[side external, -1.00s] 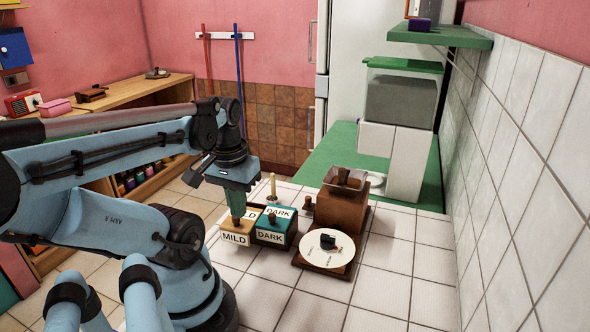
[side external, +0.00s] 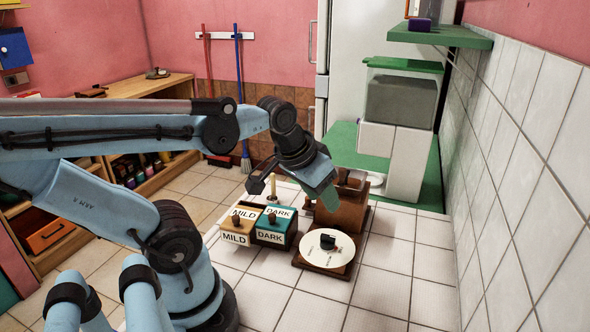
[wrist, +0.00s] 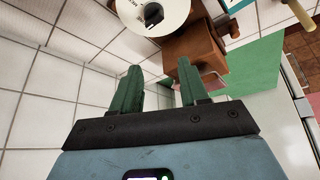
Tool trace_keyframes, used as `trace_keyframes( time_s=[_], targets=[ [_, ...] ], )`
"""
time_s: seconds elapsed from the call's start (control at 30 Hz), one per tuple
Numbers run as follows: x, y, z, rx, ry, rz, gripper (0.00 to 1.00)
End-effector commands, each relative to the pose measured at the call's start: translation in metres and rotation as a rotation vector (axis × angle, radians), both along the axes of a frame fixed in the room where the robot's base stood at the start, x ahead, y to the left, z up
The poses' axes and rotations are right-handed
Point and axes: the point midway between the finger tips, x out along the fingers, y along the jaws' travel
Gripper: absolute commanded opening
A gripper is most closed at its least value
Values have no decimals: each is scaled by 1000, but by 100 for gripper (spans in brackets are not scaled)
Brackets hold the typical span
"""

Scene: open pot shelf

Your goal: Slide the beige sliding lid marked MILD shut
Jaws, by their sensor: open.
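The beige box marked MILD (side external: 235,239) stands on the white tiled counter in the side view. Its beige lid (side external: 244,212) has a MILD label and a small brown knob on top. My gripper (side external: 322,201) is up and to the right of the box, in front of the brown grinder, apart from the lid. In the wrist view my gripper (wrist: 160,68) has its green fingers spread with nothing between them. The MILD box is not seen in the wrist view.
A teal box marked DARK (side external: 270,237) stands right against the MILD box. A brown grinder (side external: 340,216) and a white dial on a brown base (side external: 328,248) stand to the right. A beige peg (side external: 273,186) rises behind the boxes. The front counter is clear.

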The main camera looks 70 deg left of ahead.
Motion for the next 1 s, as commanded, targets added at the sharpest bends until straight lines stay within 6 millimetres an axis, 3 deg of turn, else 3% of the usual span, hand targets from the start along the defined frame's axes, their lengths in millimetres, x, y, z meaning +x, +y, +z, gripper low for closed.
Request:
trace_keyframes(
  time_s=[0.03,0.2,0.33,0.5,0.77,1.0],
  targets=[
    [-10,20,4,-19,42,100,44],
    [-55,69,16,-108,189,410,44],
    [-93,91,29,-187,285,629,44],
    [-130,103,42,-271,367,828,44],
    [-145,105,44,-310,402,910,44],
    [-144,105,15,-308,401,907,44]
  ],
)
